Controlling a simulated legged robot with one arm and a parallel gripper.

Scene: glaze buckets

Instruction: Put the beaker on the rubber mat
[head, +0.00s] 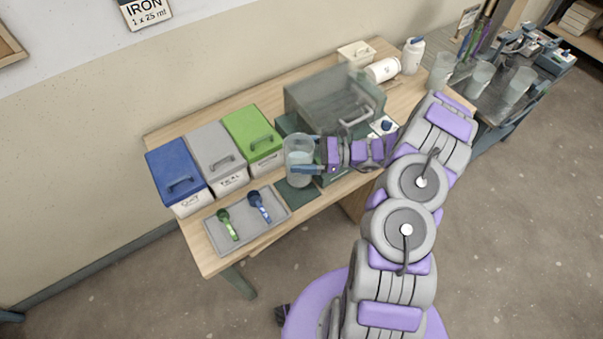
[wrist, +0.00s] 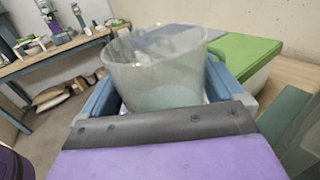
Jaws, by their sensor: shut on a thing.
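The clear beaker (head: 299,158) is upright between the fingers of my gripper (head: 304,169), which is shut on it. In the wrist view the beaker (wrist: 157,75) fills the middle, with a blue finger of my gripper (wrist: 160,98) on each side. The dark green rubber mat (head: 297,194) lies on the table at the front, just below the beaker in the head view. The beaker and gripper hide part of the mat's back. I cannot tell whether the beaker's base touches the mat.
Bins with blue (head: 175,167), grey (head: 215,149) and green (head: 251,134) lids stand left of the beaker. A grey tray (head: 240,232) with green and blue scoops lies at the front left. A clear-fronted box (head: 330,98) stands behind. More beakers stand on the far-right bench.

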